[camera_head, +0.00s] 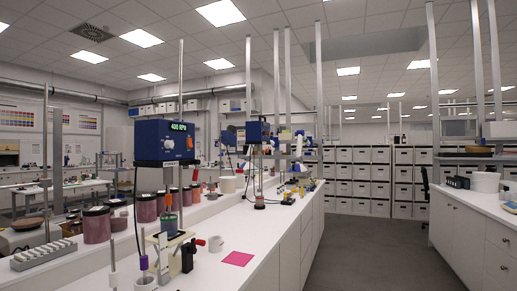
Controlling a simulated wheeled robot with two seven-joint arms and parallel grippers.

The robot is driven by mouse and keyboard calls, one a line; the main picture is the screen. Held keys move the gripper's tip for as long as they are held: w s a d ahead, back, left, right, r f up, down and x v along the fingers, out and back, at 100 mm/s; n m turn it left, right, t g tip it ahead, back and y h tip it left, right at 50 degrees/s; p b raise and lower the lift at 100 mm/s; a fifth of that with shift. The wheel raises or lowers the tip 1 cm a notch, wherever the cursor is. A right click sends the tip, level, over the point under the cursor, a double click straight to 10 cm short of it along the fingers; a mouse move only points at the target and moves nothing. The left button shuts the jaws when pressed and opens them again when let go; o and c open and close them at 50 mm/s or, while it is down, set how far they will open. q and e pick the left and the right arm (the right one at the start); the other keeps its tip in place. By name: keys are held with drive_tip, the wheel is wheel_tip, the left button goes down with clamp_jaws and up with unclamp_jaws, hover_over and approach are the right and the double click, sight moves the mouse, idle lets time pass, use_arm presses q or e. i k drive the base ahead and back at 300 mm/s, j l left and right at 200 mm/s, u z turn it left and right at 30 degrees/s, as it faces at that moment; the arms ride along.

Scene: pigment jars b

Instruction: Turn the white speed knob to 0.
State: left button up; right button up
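A blue overhead stirrer (165,143) stands on the white bench at left centre, mounted on a tall metal rod. Its green display (178,127) reads 400 RPM. The white speed knob (168,144) is on the front face below the display; it is too small to tell where it points. A red part (190,143) is to its right. Below the stirrer is a vessel with greenish contents (168,223). Neither of my grippers is in view.
Jars with dark lids and reddish contents (97,225) stand left of the stirrer. A tube rack (45,254) is at lower left. The grey aisle floor (355,255) is clear.

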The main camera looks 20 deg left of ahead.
sight(168, 144)
drive_tip(key=i+l, duration=0.15)
drive_tip(key=i, duration=0.55)
drive_tip(key=i+l+z, duration=0.15)
drive_tip(key=i, duration=0.5)
